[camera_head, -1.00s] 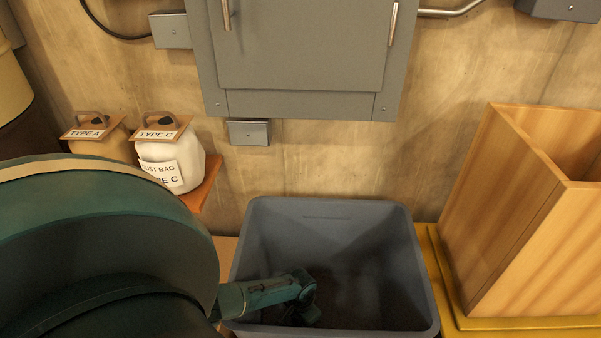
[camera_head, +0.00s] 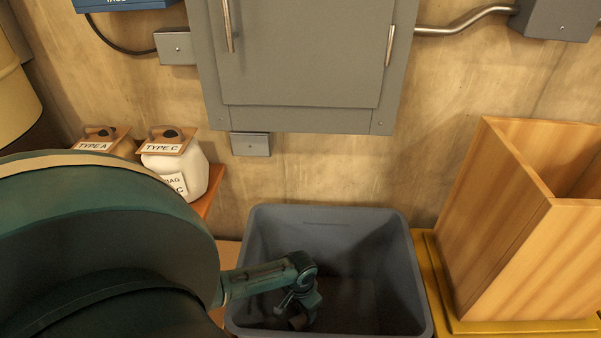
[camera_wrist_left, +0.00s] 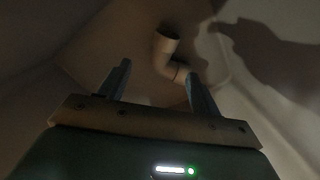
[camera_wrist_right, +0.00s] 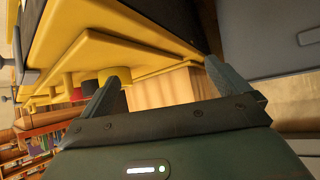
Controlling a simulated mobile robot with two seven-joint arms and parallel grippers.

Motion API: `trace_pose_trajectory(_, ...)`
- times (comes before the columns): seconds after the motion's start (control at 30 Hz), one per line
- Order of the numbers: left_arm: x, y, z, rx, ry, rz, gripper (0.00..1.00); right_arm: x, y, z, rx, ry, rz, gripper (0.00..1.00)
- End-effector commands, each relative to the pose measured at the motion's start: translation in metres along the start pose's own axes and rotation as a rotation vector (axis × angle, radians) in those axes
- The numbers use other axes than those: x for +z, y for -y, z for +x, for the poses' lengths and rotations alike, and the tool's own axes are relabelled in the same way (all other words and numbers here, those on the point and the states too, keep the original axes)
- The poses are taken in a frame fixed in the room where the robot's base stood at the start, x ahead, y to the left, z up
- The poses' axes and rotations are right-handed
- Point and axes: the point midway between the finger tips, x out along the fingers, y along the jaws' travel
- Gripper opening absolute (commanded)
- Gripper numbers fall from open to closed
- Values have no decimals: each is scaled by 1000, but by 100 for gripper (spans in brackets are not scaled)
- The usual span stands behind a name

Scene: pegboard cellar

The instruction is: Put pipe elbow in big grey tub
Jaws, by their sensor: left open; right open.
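The big grey tub (camera_head: 408,262) stands below the wall cabinet, its open top toward me. My left arm reaches into it, and my left gripper (camera_head: 294,312) is low inside, toward its left side. In the left wrist view the pale pipe elbow (camera_wrist_left: 168,52) lies on the tub floor, past the open fingers of my left gripper (camera_wrist_left: 156,80). The elbow's lower end shows close to the right fingertip; I cannot tell if they touch. In the head view the elbow is hard to make out. My right gripper (camera_wrist_right: 160,75) is open and empty, outside the tub.
A tall wooden box (camera_head: 510,230) stands on a yellow surface (camera_head: 436,270) right of the tub. Two dust-bag containers, a white one (camera_head: 198,172) and a tan one, sit on a shelf at left. The grey cabinet (camera_head: 300,60) hangs behind. Yellow edges lie near my right gripper.

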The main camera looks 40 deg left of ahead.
Motion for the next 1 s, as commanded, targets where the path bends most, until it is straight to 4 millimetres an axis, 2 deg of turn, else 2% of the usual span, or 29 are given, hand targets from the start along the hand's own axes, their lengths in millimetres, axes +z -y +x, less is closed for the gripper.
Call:
trace_pose_trajectory(0.07, 1, 1, -16, -1, -1, 2, 64, -6, -1, -1, 0, -3, -5, 100)
trace_pose_trajectory(0.3, 0, 0, -32, 0, 1, 0, 64, -4, -2, 2, -1, -1, -13, 100)
trace_pose_trajectory(1.0, -4, -2, -36, 17, -9, -25, 64, -4, -1, 0, -4, -3, -17, 100)
